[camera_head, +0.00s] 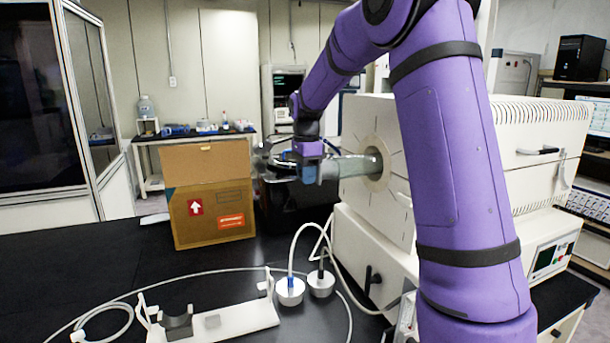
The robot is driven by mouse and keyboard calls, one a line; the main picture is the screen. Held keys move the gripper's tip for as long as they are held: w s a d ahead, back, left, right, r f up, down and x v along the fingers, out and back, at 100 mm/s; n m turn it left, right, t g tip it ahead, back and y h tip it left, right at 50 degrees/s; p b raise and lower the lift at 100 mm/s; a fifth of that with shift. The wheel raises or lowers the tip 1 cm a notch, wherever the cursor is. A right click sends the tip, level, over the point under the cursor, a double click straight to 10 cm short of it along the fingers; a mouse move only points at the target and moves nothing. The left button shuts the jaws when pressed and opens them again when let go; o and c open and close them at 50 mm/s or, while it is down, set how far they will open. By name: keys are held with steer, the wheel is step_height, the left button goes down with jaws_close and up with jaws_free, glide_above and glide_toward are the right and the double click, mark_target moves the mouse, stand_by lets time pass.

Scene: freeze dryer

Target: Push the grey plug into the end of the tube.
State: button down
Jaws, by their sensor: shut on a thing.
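The clear, greyish tube (352,167) sticks out to the left from the round port of a white furnace. My gripper (309,172) is at the tube's left end, shut on the grey plug, which is mostly hidden by the fingers. The plug is close to the tube's open end and roughly in line with it. From this view I cannot tell whether it touches the tube or sits partly inside it.
The white furnace (365,225) stands right of the gripper, partly behind my purple arm. A cardboard box (212,220) stands to the left. A white stand with a grey cradle (177,326), two round metal pieces (289,291) and loose white tubing lie on the black bench in front.

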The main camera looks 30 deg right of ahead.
mark_target(318, 171)
steer(key=shift+s+d, duration=0.2)
steer(key=shift+d, duration=0.7)
steer(key=shift+s+d, duration=0.15)
steer(key=shift+d, duration=0.7)
steer(key=c, duration=0.9)
jaws_free()
steer(key=shift+o, duration=0.2)
steer(key=shift+r, duration=0.1)
steer(key=shift+r, duration=3.45)
